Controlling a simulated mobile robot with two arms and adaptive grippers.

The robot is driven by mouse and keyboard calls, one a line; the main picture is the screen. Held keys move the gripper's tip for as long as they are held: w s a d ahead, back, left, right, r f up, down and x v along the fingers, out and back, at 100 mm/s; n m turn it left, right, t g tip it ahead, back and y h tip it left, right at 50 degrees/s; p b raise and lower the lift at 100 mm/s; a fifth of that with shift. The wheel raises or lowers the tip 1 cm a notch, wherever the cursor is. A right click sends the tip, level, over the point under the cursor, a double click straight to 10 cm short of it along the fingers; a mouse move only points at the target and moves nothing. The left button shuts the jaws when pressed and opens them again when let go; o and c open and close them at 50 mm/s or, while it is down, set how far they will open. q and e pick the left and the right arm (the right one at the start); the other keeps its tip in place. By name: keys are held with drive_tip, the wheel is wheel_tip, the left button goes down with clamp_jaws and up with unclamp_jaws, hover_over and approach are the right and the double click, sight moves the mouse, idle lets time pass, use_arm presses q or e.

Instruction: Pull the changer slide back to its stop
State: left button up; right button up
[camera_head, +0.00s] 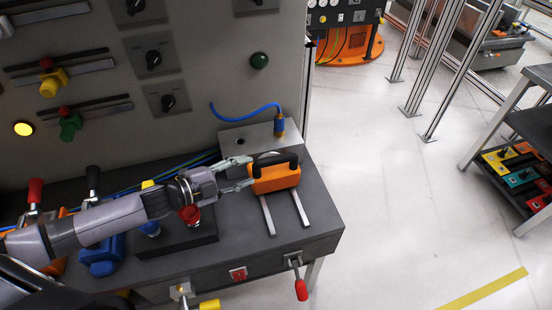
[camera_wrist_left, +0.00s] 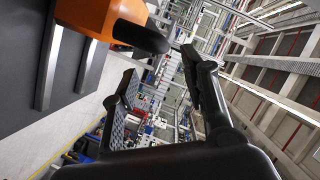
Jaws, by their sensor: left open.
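The changer slide is an orange block (camera_head: 275,180) with a black handle (camera_head: 292,160) on top. It sits on two pale parallel rails (camera_head: 267,214) at the right end of the dark bench, in front of a grey box. My left gripper (camera_head: 243,174) comes in from the left and is open, its fingertips close to the slide's left side. In the left wrist view the open fingers (camera_wrist_left: 163,98) have nothing between them. The orange block (camera_wrist_left: 88,16) and the black handle (camera_wrist_left: 141,38) show at the upper left there, beyond the fingers. Contact is not clear. My right gripper is not in view.
The grey box (camera_head: 232,134) behind the slide carries a blue cable with a plug (camera_head: 279,125). A red-tipped lever (camera_head: 300,288) hangs at the bench front. A red knob (camera_head: 190,214) stands just below my left wrist. The rails' front part is clear.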

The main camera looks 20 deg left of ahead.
sight(276, 161)
use_arm(q)
drive_tip(key=x, duration=0.2)
drive_tip(key=shift+w+d+r, duration=0.15)
drive_tip(key=shift+w+d, duration=0.15)
drive_tip(key=p+x, duration=0.2)
drive_tip(key=x, duration=0.5)
drive_tip(key=shift+w+d, duration=0.2)
drive_tip(key=shift+w+d+f, duration=0.1)
drive_tip(key=shift+w+f, duration=0.1)
drive_tip(key=shift+f, duration=0.1)
drive_tip(key=shift+c, duration=0.3)
clamp_jaws()
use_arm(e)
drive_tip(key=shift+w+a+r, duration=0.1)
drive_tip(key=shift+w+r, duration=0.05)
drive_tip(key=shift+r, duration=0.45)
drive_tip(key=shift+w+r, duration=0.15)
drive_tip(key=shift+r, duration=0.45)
